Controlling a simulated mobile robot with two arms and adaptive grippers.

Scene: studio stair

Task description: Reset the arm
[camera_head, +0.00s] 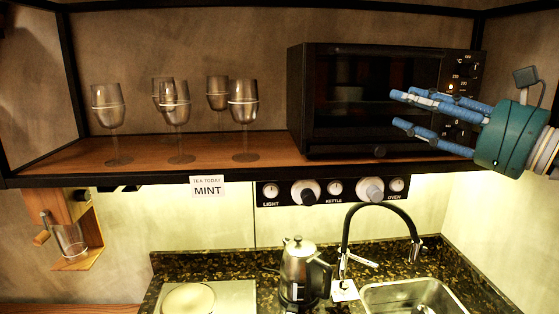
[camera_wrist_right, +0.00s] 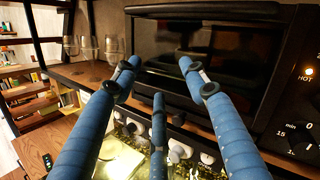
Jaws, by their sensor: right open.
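My right gripper (camera_head: 398,108) reaches in from the right at shelf height, in front of the right part of the black oven (camera_head: 340,72). Its blue fingers are spread apart with nothing between them. In the right wrist view the fingers (camera_wrist_right: 158,85) point toward the oven front (camera_wrist_right: 215,50), open and empty. I cannot tell whether a fingertip touches the oven. The oven door looks closed, and an orange light glows on its control panel (camera_head: 462,85), partly hidden behind my gripper. My left gripper is not in view.
Several wine glasses (camera_head: 243,103) stand on the wooden shelf (camera_head: 85,155) left of the oven. Below are a knob panel (camera_head: 334,191), a kettle (camera_head: 299,268), a black tap (camera_head: 345,232), a sink (camera_head: 410,293) and a dark counter. A wooden dispenser (camera_head: 85,230) hangs at left.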

